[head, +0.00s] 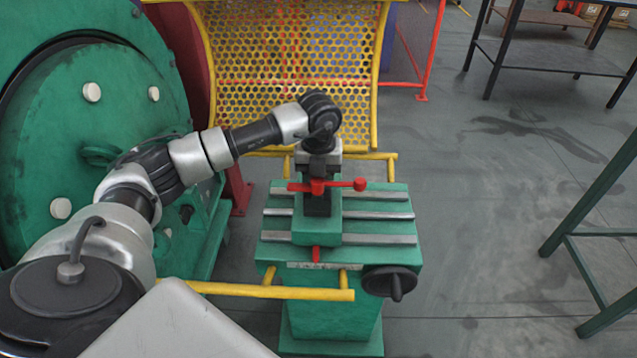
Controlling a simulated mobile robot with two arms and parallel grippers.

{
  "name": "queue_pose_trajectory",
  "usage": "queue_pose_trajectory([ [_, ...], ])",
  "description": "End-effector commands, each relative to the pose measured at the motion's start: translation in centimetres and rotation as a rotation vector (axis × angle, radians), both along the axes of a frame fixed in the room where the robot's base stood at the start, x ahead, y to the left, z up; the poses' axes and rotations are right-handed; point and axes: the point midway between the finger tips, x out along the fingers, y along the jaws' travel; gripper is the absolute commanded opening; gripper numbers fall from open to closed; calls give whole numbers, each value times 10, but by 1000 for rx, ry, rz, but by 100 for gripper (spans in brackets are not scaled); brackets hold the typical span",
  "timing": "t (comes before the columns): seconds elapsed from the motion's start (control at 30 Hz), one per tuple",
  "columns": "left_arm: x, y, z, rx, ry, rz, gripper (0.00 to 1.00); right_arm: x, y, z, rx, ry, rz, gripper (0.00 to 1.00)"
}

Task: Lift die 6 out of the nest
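My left arm reaches in from the left, and its wrist bends down over the green machine stand (278,252). My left gripper (319,160) points downward at the top of the holder block (326,228) in the middle of the stand. Its fingertips are largely hidden by the wrist and the holder, so I cannot tell whether they are open or shut. A red clamp handle (345,184) crosses the front of the holder just below the gripper. I cannot make out die 6 or the inside of the nest. My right gripper is not in view.
A yellow perforated guard (290,60) stands behind the stand, and a yellow rail (255,291) runs along its front left. A black handwheel (390,282) sticks out at front right. A large green drum (60,130) fills the left. Floor to the right is clear up to dark tables (548,62).

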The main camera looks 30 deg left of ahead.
Motion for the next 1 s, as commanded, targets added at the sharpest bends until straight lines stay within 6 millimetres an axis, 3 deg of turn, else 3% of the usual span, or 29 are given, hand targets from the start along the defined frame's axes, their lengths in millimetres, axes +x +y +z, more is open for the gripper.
queue_pose_trajectory([
  [0.1, 1, 0, 2, -1, -3, 0, 0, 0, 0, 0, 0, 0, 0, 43],
  [0.47, 1, 0, 8, 0, -5, 1, 0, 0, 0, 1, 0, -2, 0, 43],
  [0.73, 1, 0, 47, -1, -6, 0, 0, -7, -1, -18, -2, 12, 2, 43],
  [1.0, 38, -50, 80, -4, -6, -3, 0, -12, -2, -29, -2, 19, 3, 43],
])
